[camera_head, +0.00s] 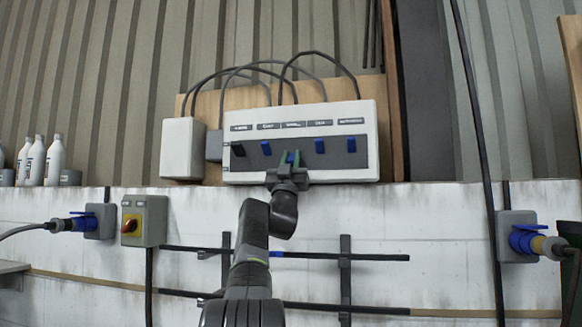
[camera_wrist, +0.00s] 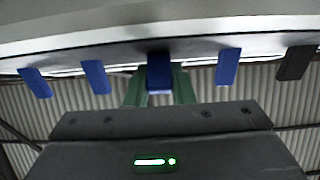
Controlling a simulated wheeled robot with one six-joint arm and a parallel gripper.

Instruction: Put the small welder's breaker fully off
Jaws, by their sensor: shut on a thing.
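The breaker panel (camera_head: 300,175) is a white box with a dark strip carrying one black lever and several blue levers. The small welder's breaker (camera_head: 291,156) looks to be the middle blue lever, under a label that seems to read "SMALL". My gripper (camera_head: 290,159) is at this lever, its green fingers on either side and shut on it. In the wrist view the blue middle lever (camera_wrist: 159,74) sits between the green fingers.
Blue levers (camera_head: 265,147) and (camera_head: 320,146) stand close on both sides, with another blue one (camera_head: 351,145) at right and the black lever (camera_head: 238,150) at left. A grey box with a red-yellow knob (camera_head: 131,226) is below left. Blue plugs (camera_head: 84,222) sit lower down.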

